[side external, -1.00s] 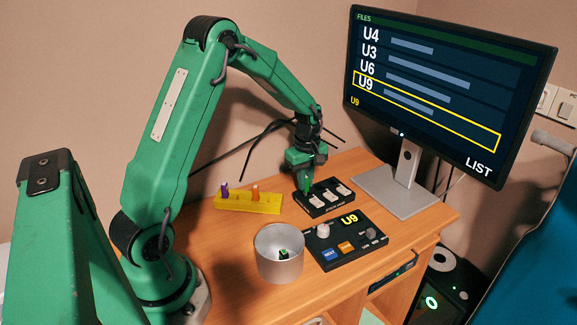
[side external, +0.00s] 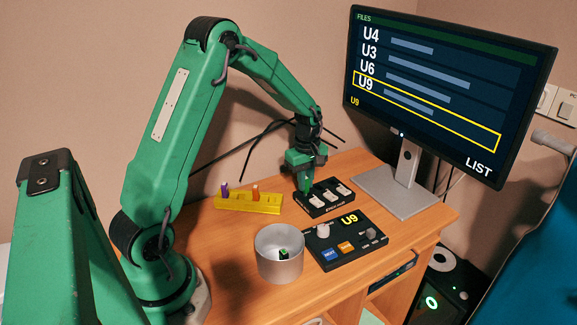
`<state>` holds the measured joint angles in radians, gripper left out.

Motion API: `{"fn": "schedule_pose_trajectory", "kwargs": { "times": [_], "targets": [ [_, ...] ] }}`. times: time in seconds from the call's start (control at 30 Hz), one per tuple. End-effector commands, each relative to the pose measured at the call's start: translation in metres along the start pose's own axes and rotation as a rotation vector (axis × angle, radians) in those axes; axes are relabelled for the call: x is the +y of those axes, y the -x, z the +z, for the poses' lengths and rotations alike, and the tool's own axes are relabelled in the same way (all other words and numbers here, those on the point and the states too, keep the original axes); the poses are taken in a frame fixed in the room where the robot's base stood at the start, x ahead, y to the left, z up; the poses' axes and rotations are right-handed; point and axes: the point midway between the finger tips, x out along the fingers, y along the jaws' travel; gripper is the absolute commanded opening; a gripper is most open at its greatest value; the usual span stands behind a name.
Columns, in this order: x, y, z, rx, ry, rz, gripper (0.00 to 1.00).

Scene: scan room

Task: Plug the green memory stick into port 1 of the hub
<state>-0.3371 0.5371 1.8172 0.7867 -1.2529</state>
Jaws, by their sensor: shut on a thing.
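My gripper (side external: 305,186) points down at the left end of the black hub (side external: 313,211), low over it or touching it. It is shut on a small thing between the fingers. That thing is too small and too hidden against the green fingers to identify. The hub carries a row of white pieces (side external: 330,195); I cannot read its port numbers. A small black piece with a green top (side external: 283,253) lies inside the metal cup (side external: 279,273); I cannot tell whether it is a memory stick.
A yellow rack (side external: 232,205) holds a purple stick (side external: 225,190) and an orange stick (side external: 255,193). A black control panel (side external: 344,248) showing U9 lies in front of the hub. A monitor (side external: 440,95) listing U4, U3, U6 and U9 stands behind right, with U9 framed.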

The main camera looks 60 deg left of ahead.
Motion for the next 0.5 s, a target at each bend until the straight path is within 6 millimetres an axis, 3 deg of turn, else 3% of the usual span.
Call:
{"fn": "schedule_pose_trajectory", "kwargs": {
  "times": [0.5],
  "targets": [
    [-0.0002,-0.0056,0.0001,0.000,0.000,-0.001,0.00]
  ]
}}
